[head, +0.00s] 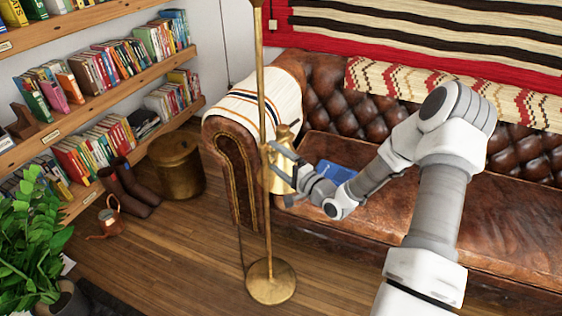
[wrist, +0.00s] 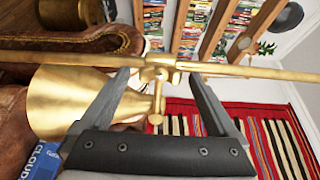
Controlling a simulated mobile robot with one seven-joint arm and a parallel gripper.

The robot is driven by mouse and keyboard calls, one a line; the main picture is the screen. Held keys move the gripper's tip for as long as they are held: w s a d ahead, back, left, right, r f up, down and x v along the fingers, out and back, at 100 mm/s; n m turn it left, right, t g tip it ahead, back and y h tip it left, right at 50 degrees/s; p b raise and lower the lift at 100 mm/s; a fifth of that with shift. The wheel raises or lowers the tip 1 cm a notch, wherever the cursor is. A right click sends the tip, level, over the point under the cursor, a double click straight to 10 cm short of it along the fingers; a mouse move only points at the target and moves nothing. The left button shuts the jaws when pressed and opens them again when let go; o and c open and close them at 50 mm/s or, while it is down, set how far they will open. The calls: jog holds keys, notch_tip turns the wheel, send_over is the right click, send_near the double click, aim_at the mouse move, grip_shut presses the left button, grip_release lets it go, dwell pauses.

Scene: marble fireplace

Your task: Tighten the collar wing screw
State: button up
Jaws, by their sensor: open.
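A brass floor lamp stands upright in front of the sofa arm, its pole (head: 262,95) rising from a round base (head: 271,282). Its brass shade (head: 284,172) also shows at left in the wrist view (wrist: 66,102). The brass collar (wrist: 160,68) sits around the pole, and a small stem with a knob-like end, apparently the wing screw (wrist: 157,103), sticks out from it towards my gripper. My gripper (wrist: 160,76) is open, with one finger on each side of the collar and screw. Contact with the screw is not visible. In the head view my gripper (head: 281,175) partly hides the shade.
A brown leather sofa (head: 420,215) stands behind, with a blue book (head: 334,172) on its seat. A brass bin (head: 176,165), boots (head: 130,188), a watering can (head: 108,220) and bookshelves (head: 105,70) are at left. The wooden floor (head: 190,240) around the lamp base is clear.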

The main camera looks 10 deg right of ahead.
jog(key=p+v, duration=0.1)
jog(key=v, duration=1.6)
jog(key=shift+s+p, duration=0.2)
jog(key=shift+p, duration=0.15)
jog(key=shift+f, duration=0.1)
